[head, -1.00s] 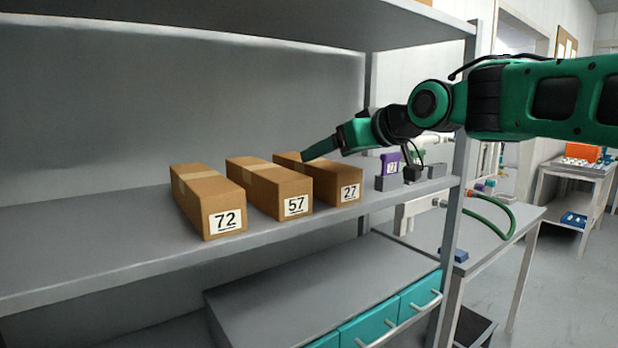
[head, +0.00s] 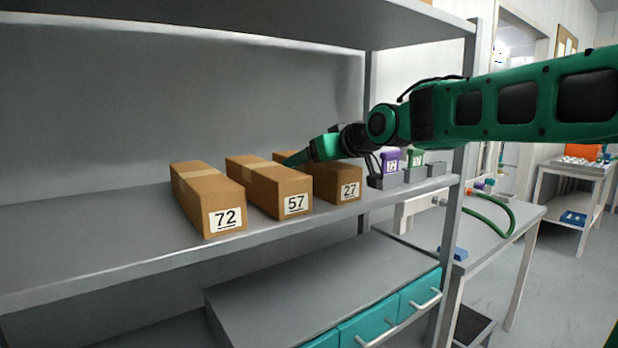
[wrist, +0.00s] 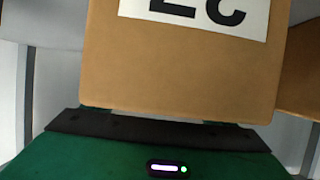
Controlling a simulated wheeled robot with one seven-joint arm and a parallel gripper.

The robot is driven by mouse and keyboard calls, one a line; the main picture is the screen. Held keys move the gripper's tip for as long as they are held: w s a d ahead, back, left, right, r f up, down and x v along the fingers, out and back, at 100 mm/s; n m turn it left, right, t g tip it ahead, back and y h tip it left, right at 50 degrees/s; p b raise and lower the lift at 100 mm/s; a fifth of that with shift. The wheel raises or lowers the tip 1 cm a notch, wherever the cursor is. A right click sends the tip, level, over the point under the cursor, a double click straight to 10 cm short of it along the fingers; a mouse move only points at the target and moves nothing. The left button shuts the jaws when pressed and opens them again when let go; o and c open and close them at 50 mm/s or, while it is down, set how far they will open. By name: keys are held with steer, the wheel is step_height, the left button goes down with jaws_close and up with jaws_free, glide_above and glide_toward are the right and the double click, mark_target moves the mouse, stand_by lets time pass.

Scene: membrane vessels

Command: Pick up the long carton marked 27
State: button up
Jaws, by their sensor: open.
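The long carton marked 27 (head: 349,191) is brown and lies on the grey shelf, rightmost of three, its label facing forward. My gripper (head: 300,157) reaches in from the right and is low over this carton. It hides much of the carton's top, and its green tip shows near the gap beside the carton marked 57. In the wrist view, the carton's labelled end (wrist: 185,75) fills the middle, its label upside down and cut off by the frame. My green gripper body with a black edge lies along the bottom there. I cannot tell whether it touches the carton.
Carton 57 (head: 265,188) lies close to the left, with carton 72 (head: 207,200) beyond it. Small grey holders (head: 388,181) with a purple piece (head: 390,162) and a green piece (head: 414,158) stand right of carton 27. A shelf post (head: 459,190) rises at the right. The shelf's left part is clear.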

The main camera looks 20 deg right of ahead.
steer(key=shift+c, duration=0.3)
steer(key=c, duration=1.3)
